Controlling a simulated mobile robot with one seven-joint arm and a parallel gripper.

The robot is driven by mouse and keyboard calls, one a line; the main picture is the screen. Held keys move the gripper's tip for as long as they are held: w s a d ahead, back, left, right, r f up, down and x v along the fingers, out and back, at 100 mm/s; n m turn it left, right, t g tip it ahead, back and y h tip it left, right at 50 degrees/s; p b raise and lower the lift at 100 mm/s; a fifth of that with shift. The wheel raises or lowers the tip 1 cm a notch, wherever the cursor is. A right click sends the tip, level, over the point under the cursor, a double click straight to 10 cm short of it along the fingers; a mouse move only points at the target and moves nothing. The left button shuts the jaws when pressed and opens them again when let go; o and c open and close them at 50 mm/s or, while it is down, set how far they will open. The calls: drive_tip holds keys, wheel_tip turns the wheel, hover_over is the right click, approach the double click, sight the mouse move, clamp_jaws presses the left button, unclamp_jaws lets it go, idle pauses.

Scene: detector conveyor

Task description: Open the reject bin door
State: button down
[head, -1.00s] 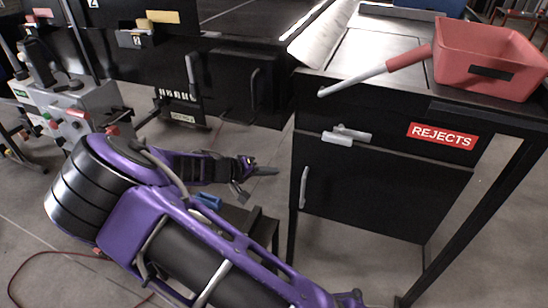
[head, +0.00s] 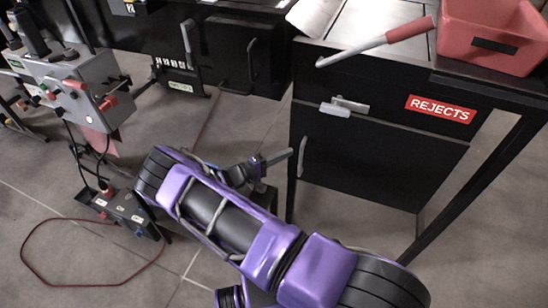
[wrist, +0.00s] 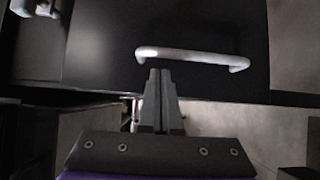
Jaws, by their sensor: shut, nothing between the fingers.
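The reject bin door (head: 375,163) is a black panel below the REJECTS label (head: 440,109), and it looks closed in the head view. Its light grey bar handle (head: 303,157) runs along the door's left edge. A grey latch (head: 343,106) sits above the door. In the wrist view the handle (wrist: 193,57) crosses the upper middle of the door (wrist: 108,62). My gripper (wrist: 160,72) is shut and empty, its fingertips just below the handle's left end. In the head view my gripper (head: 288,154) is just left of the handle. I cannot tell whether they touch.
A red bin (head: 490,38) and a lever with a red grip (head: 375,42) are on top of the rejects cabinet. A grey control box (head: 85,85) stands at the left, with a red cable (head: 95,285) on the floor. A table leg (head: 480,190) is at the right.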

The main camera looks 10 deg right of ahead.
drive_tip(key=shift+x, duration=1.7)
